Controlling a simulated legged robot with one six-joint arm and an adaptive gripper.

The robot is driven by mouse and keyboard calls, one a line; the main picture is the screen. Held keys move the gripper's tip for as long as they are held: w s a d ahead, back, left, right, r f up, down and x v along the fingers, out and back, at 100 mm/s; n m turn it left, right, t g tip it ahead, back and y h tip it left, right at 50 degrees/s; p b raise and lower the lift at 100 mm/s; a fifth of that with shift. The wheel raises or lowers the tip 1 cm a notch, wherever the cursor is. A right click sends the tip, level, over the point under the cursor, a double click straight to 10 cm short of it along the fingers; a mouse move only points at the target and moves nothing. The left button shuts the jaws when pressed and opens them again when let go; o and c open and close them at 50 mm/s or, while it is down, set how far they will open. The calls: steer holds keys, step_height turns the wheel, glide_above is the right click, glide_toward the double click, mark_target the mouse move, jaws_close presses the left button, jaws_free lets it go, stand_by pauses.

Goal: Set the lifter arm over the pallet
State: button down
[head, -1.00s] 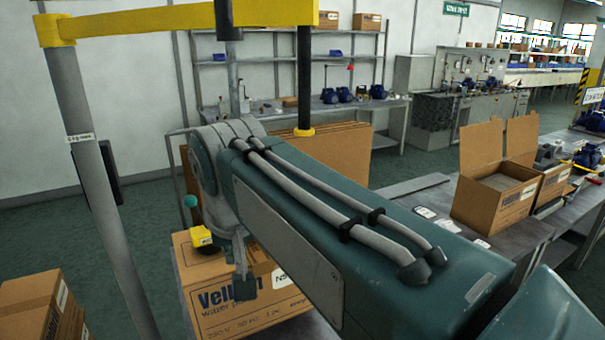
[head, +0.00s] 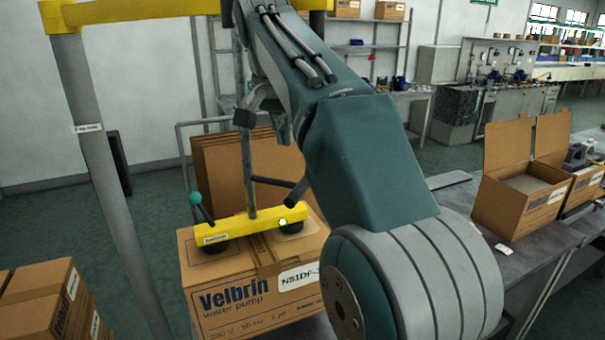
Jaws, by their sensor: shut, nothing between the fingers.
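The lifter's yellow overhead arm (head: 140,15) runs along the top edge from a grey post (head: 95,150) at the left. Its right part is partly behind my arm. A grey tube (head: 249,175) comes down to the lifter's yellow suction bar (head: 240,228), which rests on top of the Velbrin carton (head: 225,295). The bar has a green-knobbed lever (head: 196,199) and a dark handle. My gripper (head: 243,118) looks shut and empty, above the bar beside the tube; whether it touches the tube I cannot tell. The pallet itself is not visible; stacked cartons (head: 40,300) stand at the lower left.
Flat cardboard sheets (head: 230,165) stand behind the carton. An open carton (head: 515,195) sits on the bench (head: 470,205) at the right. A shelf rack and work benches line the back wall. The floor (head: 150,210) between post and rack looks clear.

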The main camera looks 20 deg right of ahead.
steer(key=shift+a, duration=0.3)
steer(key=x, duration=1)
steer(key=shift+d, duration=0.15)
steer(key=shift+s, duration=0.1)
